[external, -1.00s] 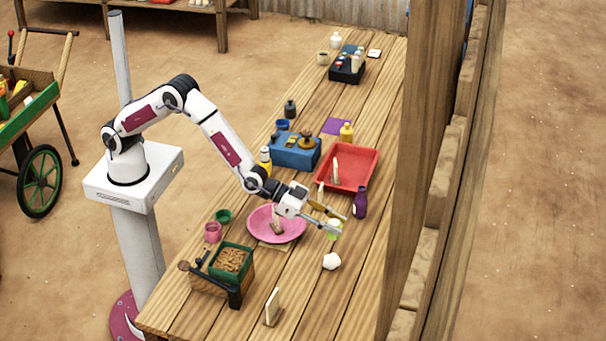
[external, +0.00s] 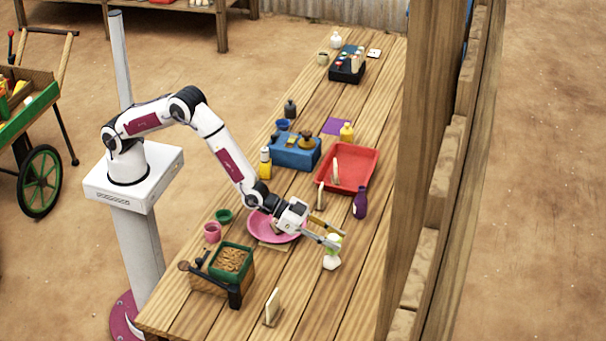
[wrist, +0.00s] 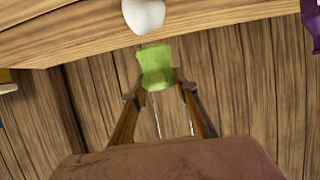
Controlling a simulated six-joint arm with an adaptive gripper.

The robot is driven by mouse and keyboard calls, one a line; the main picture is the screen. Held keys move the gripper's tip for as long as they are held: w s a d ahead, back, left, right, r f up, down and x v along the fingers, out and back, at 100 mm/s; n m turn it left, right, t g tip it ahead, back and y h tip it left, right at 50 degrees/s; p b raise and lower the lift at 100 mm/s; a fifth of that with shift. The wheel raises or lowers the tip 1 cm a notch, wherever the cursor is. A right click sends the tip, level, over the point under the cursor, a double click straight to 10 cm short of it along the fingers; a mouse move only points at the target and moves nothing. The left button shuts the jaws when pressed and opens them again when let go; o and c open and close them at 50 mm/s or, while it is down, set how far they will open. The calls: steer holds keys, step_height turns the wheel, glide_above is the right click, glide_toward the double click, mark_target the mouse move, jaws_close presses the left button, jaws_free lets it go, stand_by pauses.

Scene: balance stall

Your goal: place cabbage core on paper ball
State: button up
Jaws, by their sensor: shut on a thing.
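The light green cabbage core (external: 334,242) is held between the fingertips of my gripper (external: 335,240), which is shut on it. In the wrist view the cabbage core (wrist: 156,66) sticks out past the two fingertips (wrist: 159,93). The white paper ball (external: 331,263) lies on the table, just below the cabbage core in the external view. In the wrist view the paper ball (wrist: 145,13) is at the top edge, partly cut off. I cannot tell whether core and ball touch.
A pink plate (external: 262,229) lies under my wrist, partly hidden. A red tray (external: 366,178), a purple bottle (external: 360,203) and an upright pale stick-like piece (external: 320,196) stand behind. A pale block (external: 272,306) stands in front. The table right of the ball is clear.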

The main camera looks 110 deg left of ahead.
steer(key=shift+f, duration=0.8)
steer(key=shift+f, duration=0.15)
steer(key=o, duration=1.1)
steer(key=shift+r, duration=0.2)
steer(key=v, duration=1.2)
steer(key=shift+f, duration=0.1)
